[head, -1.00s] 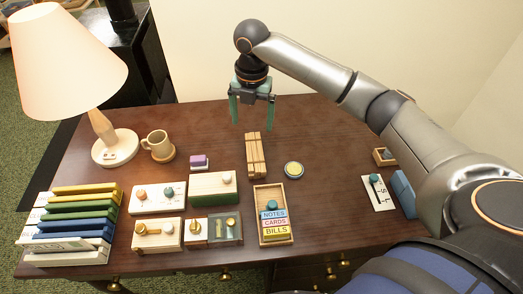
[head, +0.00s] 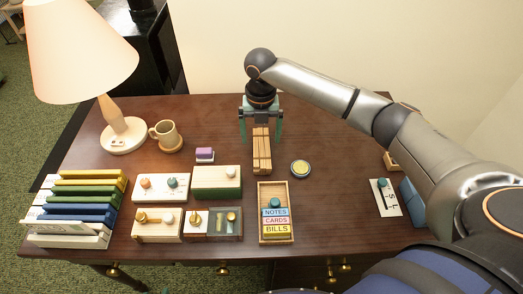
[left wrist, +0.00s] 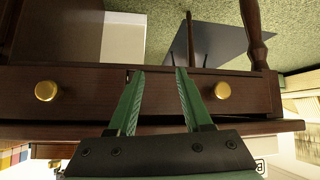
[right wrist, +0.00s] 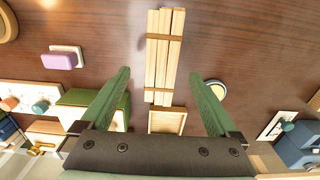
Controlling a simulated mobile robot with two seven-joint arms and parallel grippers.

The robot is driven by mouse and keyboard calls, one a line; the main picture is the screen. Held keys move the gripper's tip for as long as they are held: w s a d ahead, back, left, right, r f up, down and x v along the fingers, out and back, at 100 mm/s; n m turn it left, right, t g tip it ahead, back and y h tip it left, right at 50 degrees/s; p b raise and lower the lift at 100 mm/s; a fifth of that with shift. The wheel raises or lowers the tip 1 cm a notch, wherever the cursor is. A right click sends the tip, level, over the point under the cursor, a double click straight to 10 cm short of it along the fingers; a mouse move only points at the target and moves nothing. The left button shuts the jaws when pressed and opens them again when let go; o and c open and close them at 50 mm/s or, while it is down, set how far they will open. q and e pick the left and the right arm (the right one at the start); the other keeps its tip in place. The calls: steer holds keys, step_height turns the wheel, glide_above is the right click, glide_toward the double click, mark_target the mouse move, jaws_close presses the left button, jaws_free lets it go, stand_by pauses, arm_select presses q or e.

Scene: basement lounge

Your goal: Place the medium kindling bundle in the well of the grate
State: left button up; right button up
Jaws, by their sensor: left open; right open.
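A kindling bundle (head: 262,155) of pale sticks with two darker bands lies on the desk; it also shows in the right wrist view (right wrist: 163,55). It is the only bundle I see. My right gripper (head: 261,138) is open and empty, over the bundle's far part, with a finger to each side; I cannot tell the exact height. In the right wrist view the bundle runs between its fingers (right wrist: 160,72).
A lamp (head: 122,135) and mug (head: 165,135) stand left on the desk (head: 330,200). A green-sided block (head: 217,185), a labelled tray (head: 287,190) and a round yellow-topped tin (head: 301,168) lie near the bundle. A black cabinet-like body (head: 135,50) stands beyond the desk.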

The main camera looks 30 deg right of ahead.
mark_target(262, 147)
steer(key=shift+d+f, duration=0.1)
steer(key=shift+f, duration=1.9)
jaws_close()
